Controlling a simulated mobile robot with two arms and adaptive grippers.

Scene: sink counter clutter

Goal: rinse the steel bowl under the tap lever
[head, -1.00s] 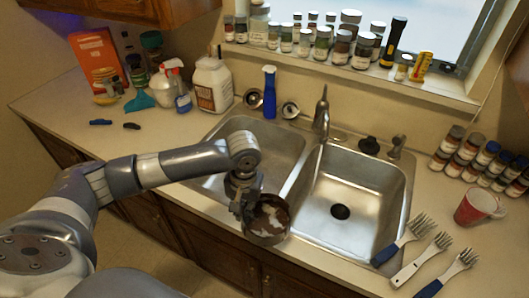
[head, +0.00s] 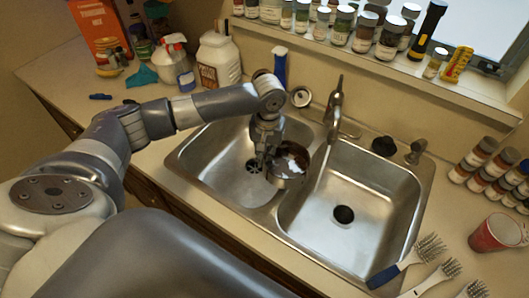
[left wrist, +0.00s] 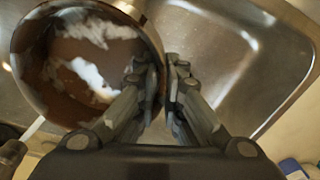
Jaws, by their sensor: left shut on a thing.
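The steel bowl (head: 290,162) shows brown and white patches inside. The tap (head: 335,108) stands behind the divider, to the right of and beyond the bowl. My right gripper is out of view.
The right basin (head: 365,195) is empty, with a dark drain. A black knob (head: 383,146) and a small metal fitting (head: 415,152) stand behind it. Brushes (head: 400,265) lie at the front right near a red cup (head: 497,234). Jars line the sill.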

